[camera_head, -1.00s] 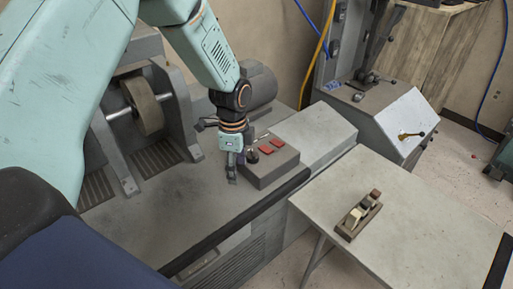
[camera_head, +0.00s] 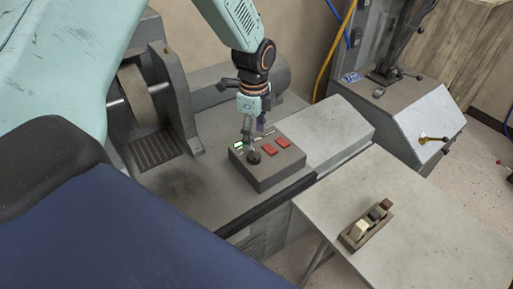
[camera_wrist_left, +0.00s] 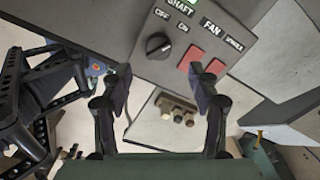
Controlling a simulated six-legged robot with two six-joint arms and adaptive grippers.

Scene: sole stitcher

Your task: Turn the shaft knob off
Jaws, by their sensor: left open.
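The shaft knob (camera_head: 254,158) is a round black knob on the near left part of a dark grey control box (camera_head: 270,178). In the left wrist view the knob (camera_wrist_left: 158,46) sits by the labels SHAFT, OFF and ON; its exact pointing is hard to tell. A green lit patch (camera_wrist_left: 184,3) shows at the top edge of that view. My right gripper is not in view.
Two red switches (camera_wrist_left: 194,55) sit beside the knob near the FAN label. A grinding wheel (camera_head: 138,95) stands left of the box. A light table (camera_head: 420,240) at the right holds a small block with several pegs (camera_head: 366,225).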

